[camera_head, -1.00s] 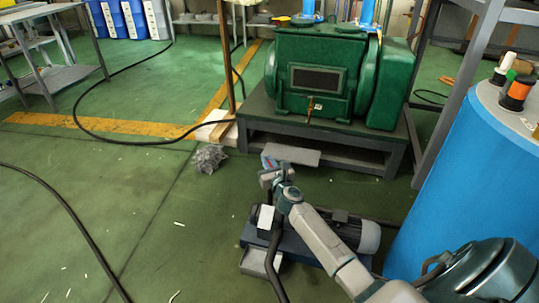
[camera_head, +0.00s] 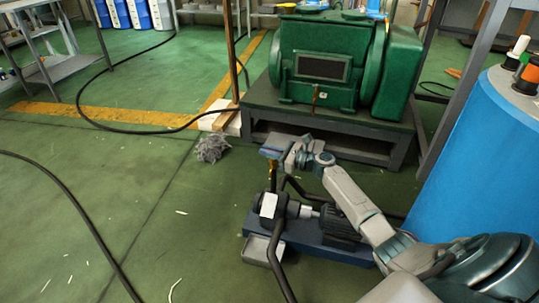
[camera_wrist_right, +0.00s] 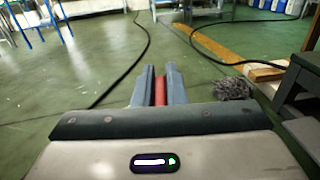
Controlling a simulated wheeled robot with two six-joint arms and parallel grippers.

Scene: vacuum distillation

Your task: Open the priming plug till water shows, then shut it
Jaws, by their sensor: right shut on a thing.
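The pump (camera_head: 335,229) sits on a blue base on the floor, with a white label and black hoses at its left end. A brass-coloured stem (camera_head: 272,172) stands upright at that end. My right gripper (camera_head: 270,153) is directly above the stem, its fingers pointing left. In the right wrist view the fingers are shut on a narrow red piece (camera_wrist_right: 160,91), seemingly the priming plug's handle. Whether it is joined to the stem is hidden by the fingers. No water is visible. My left gripper is not in view.
A green machine (camera_head: 325,66) on a dark stand (camera_head: 330,122) is behind the pump. A blue drum (camera_head: 490,145) is close on the right. A grey crumpled clump (camera_head: 212,147) lies on the floor. Black hoses cross the open floor at left.

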